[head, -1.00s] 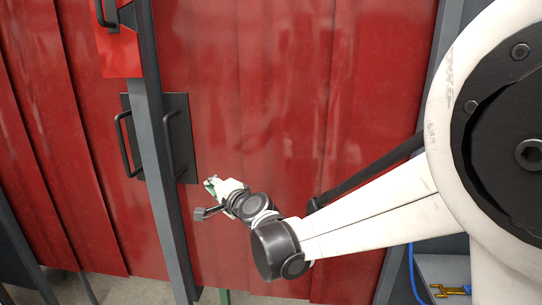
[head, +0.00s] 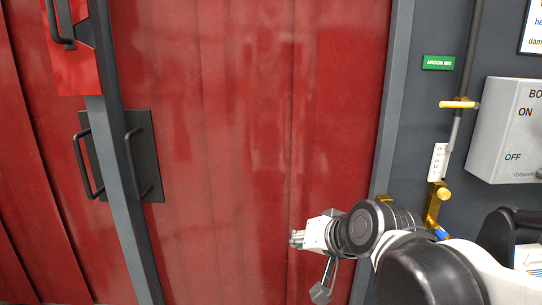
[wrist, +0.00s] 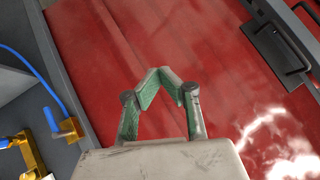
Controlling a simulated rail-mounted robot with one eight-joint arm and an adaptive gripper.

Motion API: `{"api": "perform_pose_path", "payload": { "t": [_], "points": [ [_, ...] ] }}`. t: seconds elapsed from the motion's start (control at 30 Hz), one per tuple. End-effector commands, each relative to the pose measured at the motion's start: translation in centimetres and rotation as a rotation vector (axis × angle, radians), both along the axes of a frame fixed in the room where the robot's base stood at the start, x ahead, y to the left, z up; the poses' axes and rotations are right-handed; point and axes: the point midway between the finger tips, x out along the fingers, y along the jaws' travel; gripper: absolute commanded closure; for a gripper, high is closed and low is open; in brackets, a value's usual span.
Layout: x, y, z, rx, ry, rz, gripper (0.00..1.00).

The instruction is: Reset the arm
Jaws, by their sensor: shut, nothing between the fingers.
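My arm folds in from the lower right of the head view.
A black handle plate (head: 150,175) sits by a grey post (head: 122,200) at left. The right wall carries a grey switch box (head: 510,120), a green sign (head: 438,62) and a brass valve fitting (head: 434,205). A blue hose (wrist: 35,75) shows in the wrist view.

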Motion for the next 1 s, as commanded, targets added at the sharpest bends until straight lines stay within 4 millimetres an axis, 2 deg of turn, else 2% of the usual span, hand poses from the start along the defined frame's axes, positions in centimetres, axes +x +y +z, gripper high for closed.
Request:
{"api": "perform_pose_path", "payload": {
  "t": [0.03,0.2,0.3,0.43,0.63,1.0],
  "points": [
    [-1.4,-1.7,-0.5,-0.045,0.01,-0.007,1.0],
    [-6.2,-6.9,-2.5,-0.205,0.061,-0.023,1.0],
    [-8.8,-9.6,-3.7,-0.291,0.094,-0.033,1.0],
    [-11.5,-12.1,-5.0,-0.373,0.133,-0.043,1.0],
    [-13.3,-13.8,-5.8,-0.43,0.162,-0.05,1.0],
    [-13.4,-13.8,-5.8,-0.433,0.163,-0.05,1.0]
  ]
}}
